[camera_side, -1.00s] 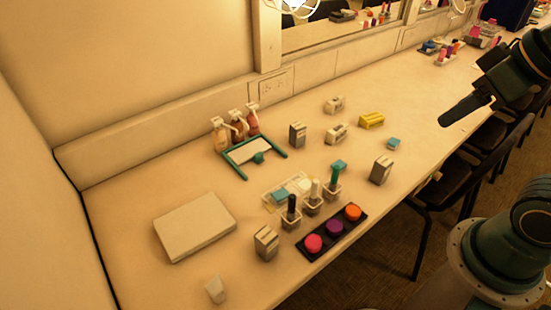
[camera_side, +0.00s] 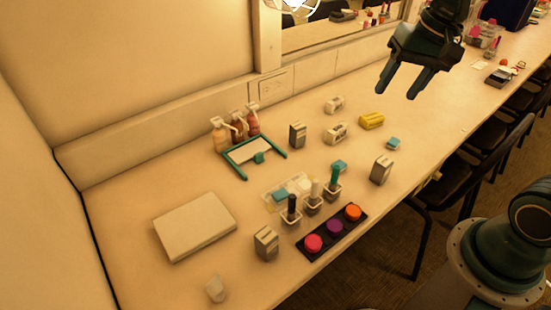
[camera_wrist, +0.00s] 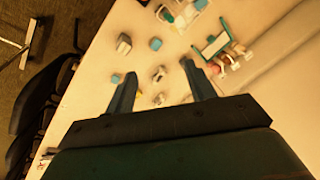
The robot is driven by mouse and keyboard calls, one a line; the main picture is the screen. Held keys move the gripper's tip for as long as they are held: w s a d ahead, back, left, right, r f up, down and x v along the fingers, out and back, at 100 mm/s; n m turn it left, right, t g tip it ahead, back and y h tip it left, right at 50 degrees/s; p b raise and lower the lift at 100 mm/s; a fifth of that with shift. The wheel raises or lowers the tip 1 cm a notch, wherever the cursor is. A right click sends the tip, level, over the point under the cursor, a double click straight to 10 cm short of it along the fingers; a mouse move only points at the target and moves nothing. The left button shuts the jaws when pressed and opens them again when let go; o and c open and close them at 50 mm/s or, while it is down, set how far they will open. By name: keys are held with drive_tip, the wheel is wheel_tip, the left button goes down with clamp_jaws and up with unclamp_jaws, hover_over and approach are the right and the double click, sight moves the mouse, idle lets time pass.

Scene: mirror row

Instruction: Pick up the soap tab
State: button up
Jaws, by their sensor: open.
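Small teal blocks that could be the soap tab lie on the counter. One (camera_side: 394,144) is near the front edge, right of the yellow block; another (camera_side: 339,166) is behind the bottle row. I cannot tell which is the soap tab. In the wrist view, the first (camera_wrist: 116,78) is left of my left finger and the second (camera_wrist: 155,43) is beyond the fingertips. A teal piece (camera_side: 280,195) also sits in a clear tray. My gripper (camera_side: 397,94) is open and empty, high above the counter. Both fingers show in the wrist view (camera_wrist: 158,70).
Grey and white blocks (camera_side: 381,170) (camera_side: 298,134) (camera_side: 336,133) and a yellow block (camera_side: 371,120) stand around. A dark palette (camera_side: 334,231), three bottles, a teal frame (camera_side: 240,165) and a pale slab (camera_side: 195,227) are further left. Chairs (camera_side: 465,160) stand in front.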

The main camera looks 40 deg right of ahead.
drive_tip(key=w+d+f+m+g+y, duration=0.1)
drive_tip(key=w+d+f+m, duration=0.3)
drive_tip(key=f, duration=0.5)
drive_tip(key=w+d+f+m+g+y, duration=0.2)
drive_tip(key=w+d+f+m, duration=0.3)
drive_tip(key=w+f, duration=0.3)
drive_tip(key=shift+f+m+y, duration=0.3)
drive_tip(key=shift+f+m, duration=0.4)
drive_tip(key=shift+m, duration=0.1)
hover_over(340, 163)
drive_tip(key=d, duration=0.2)
drive_tip(key=shift+d+f, duration=0.1)
drive_tip(key=shift+f, duration=3.85)
drive_tip(key=shift+f, duration=0.1)
drive_tip(key=shift+x, duration=2.5)
drive_tip(key=shift+c, duration=0.2)
